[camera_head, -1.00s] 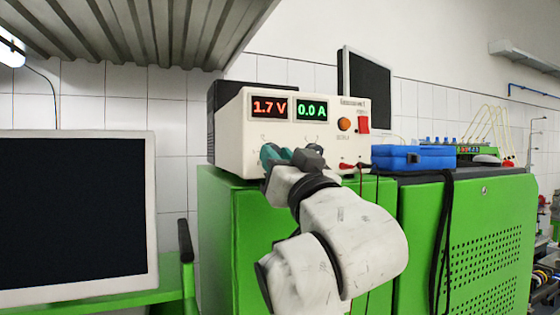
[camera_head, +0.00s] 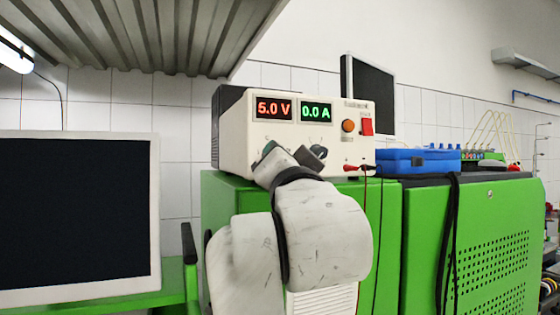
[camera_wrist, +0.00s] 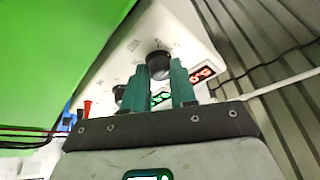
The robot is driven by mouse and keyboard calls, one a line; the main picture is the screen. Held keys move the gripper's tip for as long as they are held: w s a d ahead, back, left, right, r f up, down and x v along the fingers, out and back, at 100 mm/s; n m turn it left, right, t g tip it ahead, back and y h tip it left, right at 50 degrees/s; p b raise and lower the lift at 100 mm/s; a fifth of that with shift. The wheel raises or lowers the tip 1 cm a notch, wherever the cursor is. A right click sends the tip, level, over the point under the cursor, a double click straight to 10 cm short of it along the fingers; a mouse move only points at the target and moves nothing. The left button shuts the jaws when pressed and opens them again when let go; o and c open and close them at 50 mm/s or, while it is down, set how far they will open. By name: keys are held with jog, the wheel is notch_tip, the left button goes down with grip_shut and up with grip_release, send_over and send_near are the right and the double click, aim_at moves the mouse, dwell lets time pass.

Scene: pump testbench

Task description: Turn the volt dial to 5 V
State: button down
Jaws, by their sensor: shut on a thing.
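The power supply (camera_head: 335,134) is a cream box with a red voltage display (camera_head: 273,106) reading 5.0 V and a green current display (camera_head: 316,111) reading 0.0 A. My gripper (camera_head: 268,152) is at the lower left of its front panel and hides the volt dial in the head view. In the wrist view the black, round volt dial (camera_wrist: 158,62) sits between the green fingertips of my gripper (camera_wrist: 160,77), which are shut on it. A second dark dial (camera_head: 318,152) is just right of my gripper.
An orange button (camera_head: 348,126), a red switch (camera_head: 366,126) and red and black leads (camera_head: 358,168) are on the panel's right side. A blue case (camera_head: 405,161) lies on the green cabinet to the right. A dark monitor (camera_head: 75,215) stands at left.

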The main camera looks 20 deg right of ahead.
jog(key=shift+r, duration=0.1)
jog(key=c, duration=0.9)
grip_release()
jog(key=b+v, duration=0.3)
jog(key=v, duration=0.7)
jog(key=shift+s+f, duration=0.2)
jog(key=shift+s, duration=0.15)
